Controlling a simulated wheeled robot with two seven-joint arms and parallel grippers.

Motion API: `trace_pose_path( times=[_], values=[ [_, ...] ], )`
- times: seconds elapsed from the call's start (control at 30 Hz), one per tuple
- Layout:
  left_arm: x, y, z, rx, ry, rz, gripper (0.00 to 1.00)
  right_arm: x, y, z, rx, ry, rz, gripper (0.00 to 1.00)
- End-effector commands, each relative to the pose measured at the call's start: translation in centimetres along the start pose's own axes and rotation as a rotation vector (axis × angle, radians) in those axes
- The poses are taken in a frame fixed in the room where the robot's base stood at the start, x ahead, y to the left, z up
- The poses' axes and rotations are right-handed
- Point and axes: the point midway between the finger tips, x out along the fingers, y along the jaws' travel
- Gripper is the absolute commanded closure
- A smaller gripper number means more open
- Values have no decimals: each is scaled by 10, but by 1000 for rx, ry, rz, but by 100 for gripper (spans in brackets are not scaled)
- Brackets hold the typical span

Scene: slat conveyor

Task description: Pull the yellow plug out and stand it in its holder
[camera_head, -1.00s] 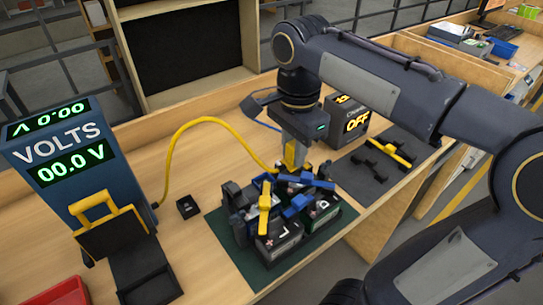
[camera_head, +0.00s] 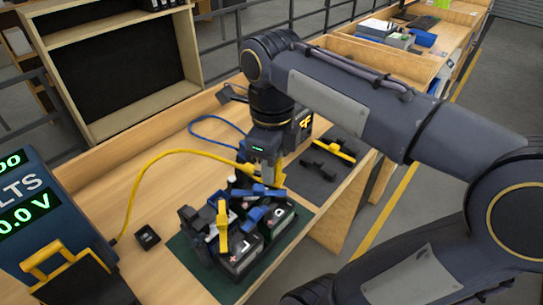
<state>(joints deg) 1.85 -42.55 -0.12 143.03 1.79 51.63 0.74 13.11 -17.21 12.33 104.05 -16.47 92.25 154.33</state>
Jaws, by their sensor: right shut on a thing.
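My right gripper (camera_head: 267,166) comes in from the right, points down and is shut on the yellow plug (camera_head: 269,177) at the back of the battery group. The yellow cable (camera_head: 160,156) arches from the plug left to the blue voltmeter (camera_head: 38,215). The plug's lower end is close to the blue clamps, and I cannot tell whether it is still seated. A small black block with a hole (camera_head: 147,237), which looks like the holder, stands on the bench left of the batteries. My left gripper is not in view.
Black batteries (camera_head: 243,262) with yellow and blue clamps stand on a green mat (camera_head: 200,277). Bare bench surrounds the small block.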

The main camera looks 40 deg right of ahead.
Motion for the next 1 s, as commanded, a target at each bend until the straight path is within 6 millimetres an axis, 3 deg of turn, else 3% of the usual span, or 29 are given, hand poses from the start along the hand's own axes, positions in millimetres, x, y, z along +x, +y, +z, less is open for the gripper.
trace_pose_path(
  times=[0.1, 0.23, 0.57, 1.0],
  values=[
    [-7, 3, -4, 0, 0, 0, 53, -2, 0, 0, 206, 1, 0, 100],
    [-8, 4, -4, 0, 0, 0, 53, 0, 0, 0, 323, 0, 0, 100],
    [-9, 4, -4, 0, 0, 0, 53, 0, 1, 2, 338, 0, 0, 100],
    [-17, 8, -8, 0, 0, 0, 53, 1, 20, 43, 341, 2, -2, 100]
  ],
)
